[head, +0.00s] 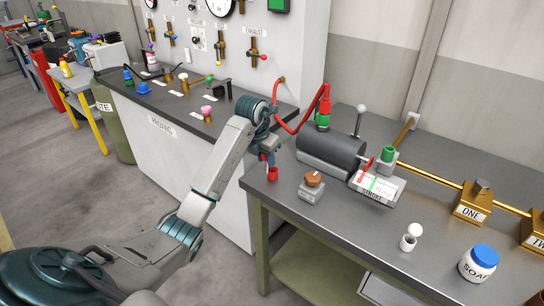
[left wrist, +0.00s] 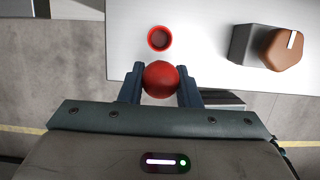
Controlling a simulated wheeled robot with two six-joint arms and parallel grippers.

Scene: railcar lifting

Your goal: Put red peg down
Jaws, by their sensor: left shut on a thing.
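The red peg shows in the left wrist view as a round red ball head (left wrist: 161,78) between the two fingers of my left gripper (left wrist: 160,88), which is shut on it. A red round holder with a dark opening (left wrist: 159,38) stands on the table just ahead of the peg, apart from it in that view. In the head view the red holder (head: 272,174) stands at the table's left edge, and my left gripper (head: 267,156) is over this edge, close to the holder. The peg's lower part is hidden. My right gripper is not in view.
A brown knob on a grey block (head: 313,183) stands right of the holder. Behind are a dark cylinder (head: 330,150) and a STROKE gauge plate (head: 377,186). A white peg in a white holder (head: 411,236) and a SOAP jar (head: 479,263) stand toward the front right.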

